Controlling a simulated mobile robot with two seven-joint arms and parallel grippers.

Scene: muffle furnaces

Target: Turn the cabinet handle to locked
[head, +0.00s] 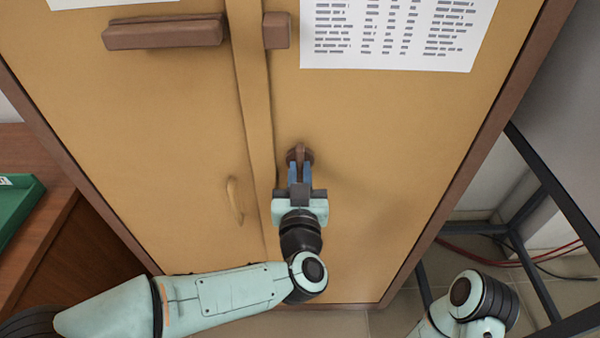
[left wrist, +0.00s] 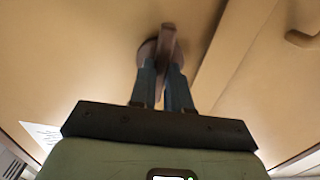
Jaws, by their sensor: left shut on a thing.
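The yellow-tan cabinet (head: 375,190) with two doors and brown edges fills the middle of the head view. A small brown turn handle (head: 299,151) on a round base sits on its right door, near the door seam. My left gripper (head: 299,170) is shut on this handle, with its blue fingers on either side of it. In the left wrist view the handle (left wrist: 167,42) stands up between the fingertips (left wrist: 165,70), its round base partly hidden behind it. The handle looks close to upright in the head view. Of my right arm only a link shows; its gripper is out of view.
A brown bar latch (head: 165,33) and a brown block (head: 276,30) sit higher on the doors. A tan pull handle (head: 235,200) is on the left door. A printed sheet (head: 395,35) hangs at upper right. A dark metal frame (head: 545,190) stands at right, a green tray (head: 18,210) at left.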

